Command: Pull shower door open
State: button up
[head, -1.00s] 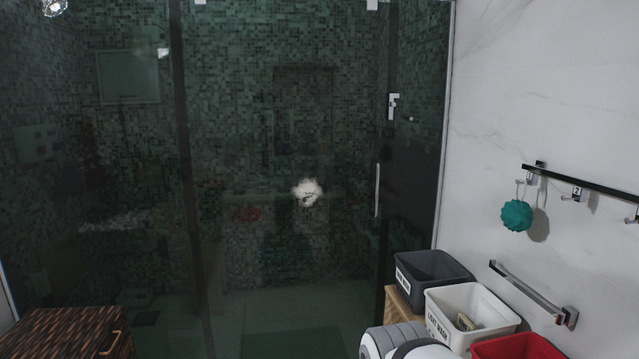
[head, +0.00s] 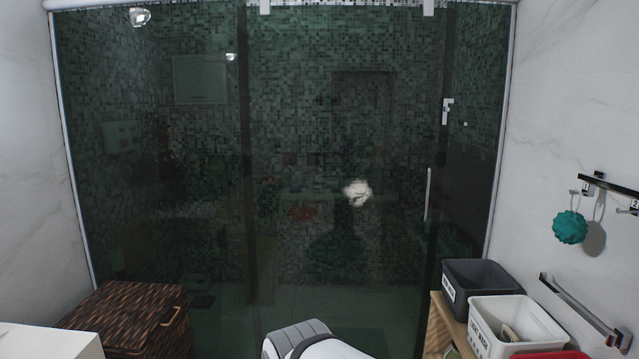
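The shower door (head: 345,230) is a dark tinted glass panel that spans the middle of the head view, in front of a green mosaic-tiled shower. It looks closed. Its slim pale vertical handle (head: 428,194) is near the panel's right edge. Part of my own arm, white and grey, shows at the bottom centre, below and left of the handle. My gripper is not in the view, so its opening and any contact are hidden.
A wicker basket (head: 130,315) stands at lower left beside a white surface (head: 45,342). At lower right, a dark bin (head: 483,285) and a white bin (head: 515,325) sit by a wooden unit. A towel bar (head: 585,315) is on the right wall. Floor before the door is mostly out of view.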

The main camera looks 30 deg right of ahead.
aim_at(345, 138)
jog(key=u, duration=0.05)
jog(key=i, duration=2.25)
jog(key=z, duration=3.2)
jog(key=i, duration=1)
jog(key=z, duration=0.05)
